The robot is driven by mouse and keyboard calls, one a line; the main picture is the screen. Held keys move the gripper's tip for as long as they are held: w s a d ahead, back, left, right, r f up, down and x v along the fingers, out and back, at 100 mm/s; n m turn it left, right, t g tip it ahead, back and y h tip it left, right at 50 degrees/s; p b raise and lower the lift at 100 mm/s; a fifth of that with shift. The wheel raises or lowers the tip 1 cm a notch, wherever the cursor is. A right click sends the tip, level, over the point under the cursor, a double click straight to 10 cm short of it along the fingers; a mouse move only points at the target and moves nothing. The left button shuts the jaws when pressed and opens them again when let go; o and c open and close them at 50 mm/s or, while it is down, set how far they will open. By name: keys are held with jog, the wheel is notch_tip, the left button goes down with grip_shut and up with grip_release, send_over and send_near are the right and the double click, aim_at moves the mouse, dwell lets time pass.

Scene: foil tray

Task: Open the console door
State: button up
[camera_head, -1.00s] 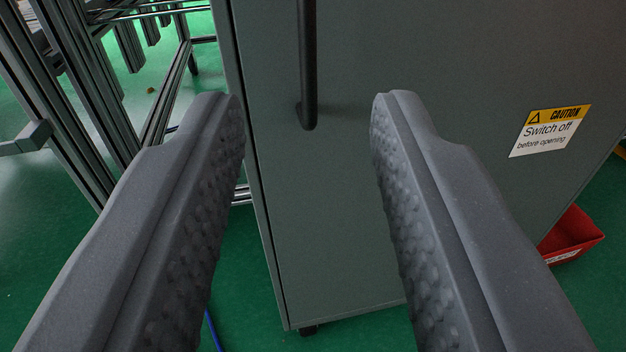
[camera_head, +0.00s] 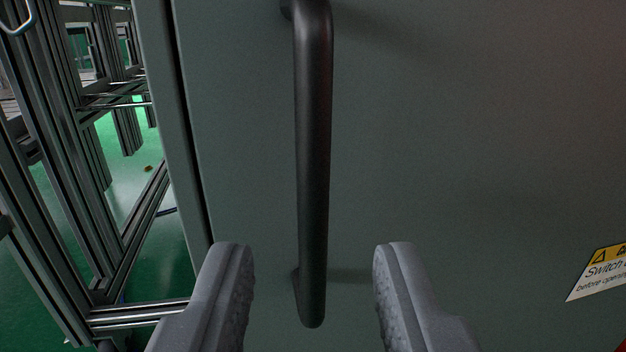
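The console door (camera_head: 480,150) is a grey-green panel that fills most of the view. Its black bar handle (camera_head: 314,150) runs upright near the door's left edge, and both of its mounts show. My gripper (camera_head: 312,250) is open, with one grey finger on each side of the handle's lower end in the picture. There is a clear gap between each finger and the bar. I cannot tell whether the fingertips reach as deep as the bar. The door looks closed, with a dark seam (camera_head: 188,130) along its left side.
A metal profile frame (camera_head: 70,180) stands close on the left over a green floor (camera_head: 125,170). A yellow and white caution label (camera_head: 602,272) is on the door at the lower right. The door face around the handle is otherwise bare.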

jog(key=shift+w+f, duration=0.1)
jog(key=shift+w, duration=0.8)
jog(key=shift+w+a, duration=0.1)
jog(key=shift+w, duration=0.45)
grip_shut()
